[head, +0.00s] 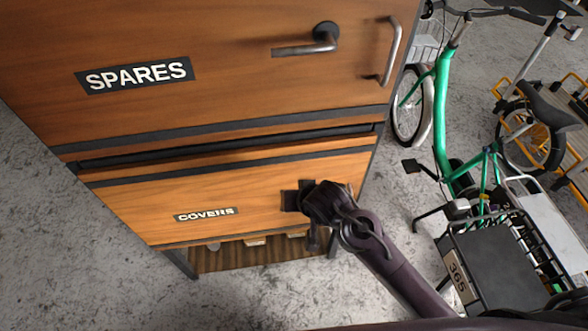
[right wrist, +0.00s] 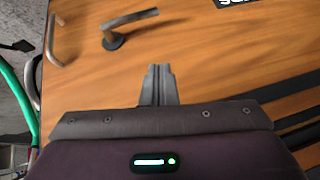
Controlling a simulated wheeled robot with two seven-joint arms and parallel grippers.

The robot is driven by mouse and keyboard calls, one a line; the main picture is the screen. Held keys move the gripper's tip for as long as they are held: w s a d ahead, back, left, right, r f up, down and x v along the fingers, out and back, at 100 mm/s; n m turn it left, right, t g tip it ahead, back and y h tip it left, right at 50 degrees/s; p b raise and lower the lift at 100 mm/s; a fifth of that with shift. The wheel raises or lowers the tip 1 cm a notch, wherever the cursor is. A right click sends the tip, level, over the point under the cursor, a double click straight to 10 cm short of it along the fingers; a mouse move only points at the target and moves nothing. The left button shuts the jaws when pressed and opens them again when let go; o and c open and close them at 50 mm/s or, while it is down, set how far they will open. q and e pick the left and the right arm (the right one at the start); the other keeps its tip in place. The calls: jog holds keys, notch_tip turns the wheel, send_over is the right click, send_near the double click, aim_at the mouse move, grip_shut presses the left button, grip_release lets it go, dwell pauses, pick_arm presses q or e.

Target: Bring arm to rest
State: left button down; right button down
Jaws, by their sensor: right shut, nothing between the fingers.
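My right arm comes in from the lower right in the head view. Its gripper (head: 291,200) is in front of the drawer front labelled COVERS (head: 140,205), right of that label. In the right wrist view the gripper (right wrist: 158,70) is shut with its fingers together and nothing between them. The wooden cabinet door labelled SPARES (head: 230,50) is above, with a dark lever handle (head: 305,43) and an upright bar handle (head: 391,50). Both handles also show at the upper left of the right wrist view. I cannot tell whether the gripper touches the cabinet. My left gripper is not in view.
A green cargo bike (head: 443,110) with a dark rack box (head: 500,262) stands right of the cabinet, close to my right arm. A yellow-framed bike (head: 575,150) is behind it. Below the drawer is an open shelf (head: 230,258) with small items. Grey floor (head: 60,240) is clear at left.

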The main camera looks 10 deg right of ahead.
jog(key=s+d+f+n+g+h+b, duration=0.15)
jog(key=s+d+f, duration=0.35)
jog(key=f, duration=1)
jog(key=s+d+f+g+b, duration=0.2)
jog(key=s+d+f, duration=0.25)
jog(key=f, duration=1.15)
jog(key=s+d+f+b, duration=0.1)
jog(key=s+d+f, duration=0.1)
jog(key=s+f, duration=0.3)
jog(key=s+d+f+n+g, duration=0.1)
jog(key=s+f, duration=0.5)
jog(key=s, duration=0.7)
jog(key=s+d+f+g+b, duration=0.1)
jog(key=s+d+f, duration=0.3)
jog(key=s, duration=0.5)
notch_tip(320, 180, down, 2)
jog(key=shift+f+h+b, duration=0.15)
jog(key=shift+h+b, duration=0.2)
jog(key=shift+h, duration=0.1)
